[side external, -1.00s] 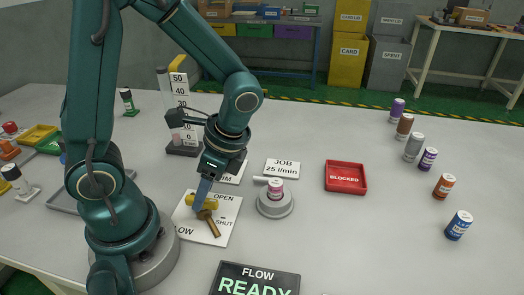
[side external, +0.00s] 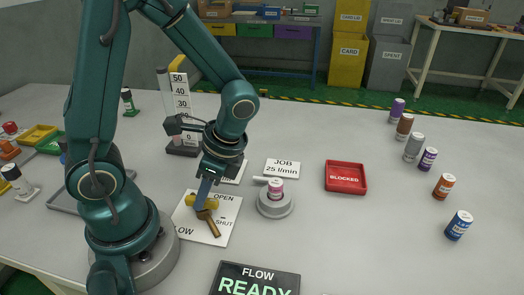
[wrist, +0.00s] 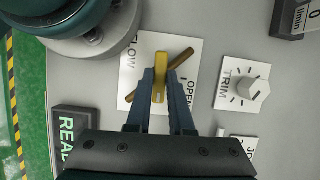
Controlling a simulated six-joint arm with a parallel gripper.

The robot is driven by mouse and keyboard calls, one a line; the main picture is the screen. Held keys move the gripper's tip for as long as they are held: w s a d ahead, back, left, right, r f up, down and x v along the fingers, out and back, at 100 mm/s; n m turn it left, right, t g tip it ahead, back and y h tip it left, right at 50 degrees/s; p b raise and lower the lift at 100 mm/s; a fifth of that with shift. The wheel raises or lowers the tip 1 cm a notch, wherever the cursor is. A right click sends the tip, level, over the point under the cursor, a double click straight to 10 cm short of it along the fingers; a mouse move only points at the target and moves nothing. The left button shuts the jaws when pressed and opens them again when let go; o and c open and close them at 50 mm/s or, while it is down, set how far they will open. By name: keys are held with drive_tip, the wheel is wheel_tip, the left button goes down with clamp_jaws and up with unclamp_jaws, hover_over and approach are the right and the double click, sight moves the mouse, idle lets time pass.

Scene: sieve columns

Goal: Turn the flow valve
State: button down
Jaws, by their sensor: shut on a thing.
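The flow valve has a yellow grip (side external: 190,200) and a brown bar (side external: 209,224) under it. It stands on a white plate (side external: 227,233) marked FLOW, OPEN and SHUT. My gripper (side external: 202,202) is shut on the yellow grip from above. In the wrist view the blue fingers of my gripper (wrist: 160,82) flank the yellow grip (wrist: 161,65), and the brown bar (wrist: 181,58) crosses slantwise beneath it.
A TRIM knob (wrist: 257,89) is on a nearby plate. A round grey stand (side external: 276,204) with a pink-labelled vial is right of the valve. A FLOW READY display (side external: 252,270) lies in front. A JOB 25 l/min card (side external: 283,164) and red BLOCKED tray (side external: 346,192) are farther right.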

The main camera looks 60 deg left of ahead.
drive_tip(key=n, duration=0.2)
drive_tip(key=n+g+h, duration=0.1)
drive_tip(key=n, duration=0.1)
drive_tip(key=shift+w+a+n, duration=0.1)
drive_tip(key=shift+a+n, duration=0.05)
drive_tip(key=shift+n, duration=0.15)
drive_tip(key=n+h, duration=0.2)
drive_tip(key=n, duration=0.2)
drive_tip(key=shift+a, duration=0.1)
drive_tip(key=n+h, duration=0.2)
drive_tip(key=n, duration=0.3)
drive_tip(key=shift+a, duration=0.15)
drive_tip(key=shift+n+t+h, duration=0.4)
drive_tip(key=shift+n+h, duration=0.2)
drive_tip(key=shift+n, duration=1.3)
drive_tip(key=c, duration=0.8)
unclamp_jaws()
